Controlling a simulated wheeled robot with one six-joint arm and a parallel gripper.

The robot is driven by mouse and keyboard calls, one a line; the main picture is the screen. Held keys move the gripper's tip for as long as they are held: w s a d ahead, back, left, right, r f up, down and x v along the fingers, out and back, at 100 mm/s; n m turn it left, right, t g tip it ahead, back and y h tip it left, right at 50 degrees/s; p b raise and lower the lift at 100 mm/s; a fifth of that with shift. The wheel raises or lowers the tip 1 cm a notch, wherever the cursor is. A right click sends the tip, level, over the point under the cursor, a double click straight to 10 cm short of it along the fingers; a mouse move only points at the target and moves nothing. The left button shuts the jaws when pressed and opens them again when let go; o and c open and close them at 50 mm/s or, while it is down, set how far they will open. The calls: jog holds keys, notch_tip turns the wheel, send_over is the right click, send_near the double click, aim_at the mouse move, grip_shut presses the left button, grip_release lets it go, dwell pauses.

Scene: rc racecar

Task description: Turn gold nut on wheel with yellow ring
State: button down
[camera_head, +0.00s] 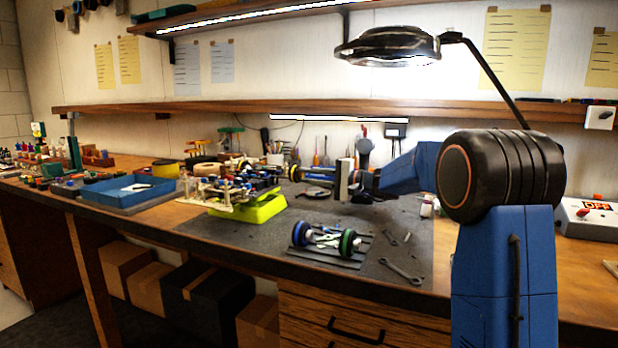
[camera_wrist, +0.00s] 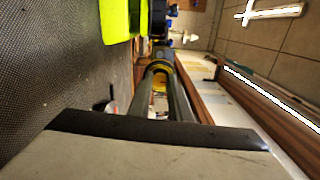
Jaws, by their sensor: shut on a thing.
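The wheel with the yellow ring (camera_head: 295,173) stands at the back right end of the racecar in the head view. In the wrist view the yellow ring (camera_wrist: 161,66) shows just beyond my fingertips. My gripper (camera_head: 312,178) reaches in from the right, with its fingers pointing at this wheel. In the wrist view its two dark fingers (camera_wrist: 160,84) are close together around a small gold-yellow piece, which looks like the gold nut (camera_wrist: 159,86). The fingers hide most of the nut, and its turn cannot be seen.
The racecar sits on a bright yellow-green stand (camera_head: 262,209). Loose wheels with a blue ring (camera_head: 300,233) and a green ring (camera_head: 348,243) lie in front on the mat. A wrench (camera_head: 401,270) lies front right. A blue tray (camera_head: 108,192) stands at the left. A shelf (camera_head: 300,108) runs behind.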

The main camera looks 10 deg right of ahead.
dwell(0.9)
jog(key=c, duration=1.6)
grip_release()
jog(key=v, duration=1.7)
jog(key=shift+s+d, duration=0.1)
jog(key=shift+d, duration=0.05)
